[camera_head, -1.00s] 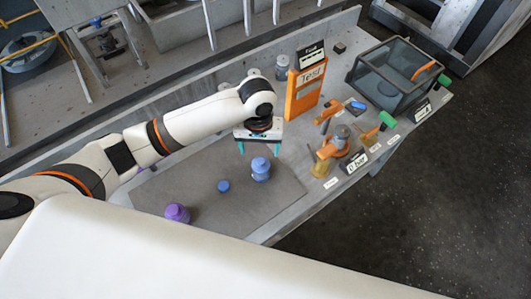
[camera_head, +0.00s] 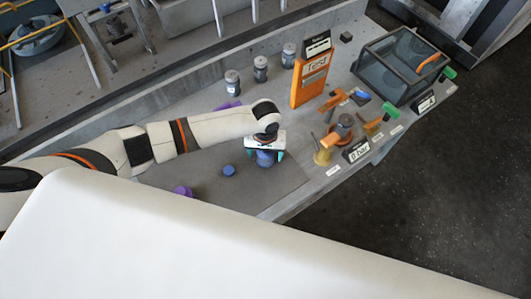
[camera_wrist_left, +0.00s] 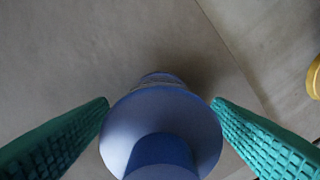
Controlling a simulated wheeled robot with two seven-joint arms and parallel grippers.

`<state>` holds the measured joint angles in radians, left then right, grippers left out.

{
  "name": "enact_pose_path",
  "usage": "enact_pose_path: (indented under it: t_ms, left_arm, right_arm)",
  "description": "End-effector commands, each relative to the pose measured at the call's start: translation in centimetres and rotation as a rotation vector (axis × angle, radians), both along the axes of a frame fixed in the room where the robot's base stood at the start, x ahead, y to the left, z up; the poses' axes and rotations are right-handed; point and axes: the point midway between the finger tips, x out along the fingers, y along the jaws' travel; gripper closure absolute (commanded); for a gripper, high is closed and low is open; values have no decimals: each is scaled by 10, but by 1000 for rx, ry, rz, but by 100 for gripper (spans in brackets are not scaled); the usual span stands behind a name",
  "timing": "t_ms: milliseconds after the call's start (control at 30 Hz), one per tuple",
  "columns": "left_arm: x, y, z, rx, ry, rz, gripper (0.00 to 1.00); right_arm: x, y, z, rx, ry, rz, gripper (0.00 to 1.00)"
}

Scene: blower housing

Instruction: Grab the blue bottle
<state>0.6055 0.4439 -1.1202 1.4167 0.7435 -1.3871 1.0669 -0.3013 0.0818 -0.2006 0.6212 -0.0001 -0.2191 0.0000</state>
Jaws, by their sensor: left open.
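The blue bottle (camera_head: 265,160) stands on the grey mat (camera_head: 210,165) near its right end. It fills the lower middle of the left wrist view (camera_wrist_left: 160,125). My left gripper (camera_head: 265,156) is open directly over the bottle, with one teal finger on each side of it. In the left wrist view both fingers (camera_wrist_left: 160,135) flank the bottle's wide round part. I cannot tell whether either finger touches it. My right gripper is in neither view.
A small blue cap (camera_head: 229,170) and a purple object (camera_head: 183,191) lie left of the bottle. Several grey jars (camera_head: 260,68) stand behind. An orange stand (camera_head: 310,80), orange tools (camera_head: 333,141) and a dark clear-walled bin (camera_head: 385,75) are to the right.

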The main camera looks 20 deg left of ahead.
Motion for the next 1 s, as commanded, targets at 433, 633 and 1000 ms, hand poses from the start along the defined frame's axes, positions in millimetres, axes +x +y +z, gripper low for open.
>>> enact_pose_path:
  t_ms: [433,633,1000]
  left_arm:
    - [0,0,1,-1,-1,0,79]
    - [0,0,2,-2,-1,0,79]
    - [1,-1,64,-4,-4,0,79]
  right_arm:
    - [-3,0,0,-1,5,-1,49]
    - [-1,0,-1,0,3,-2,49]
    - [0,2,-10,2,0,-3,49]
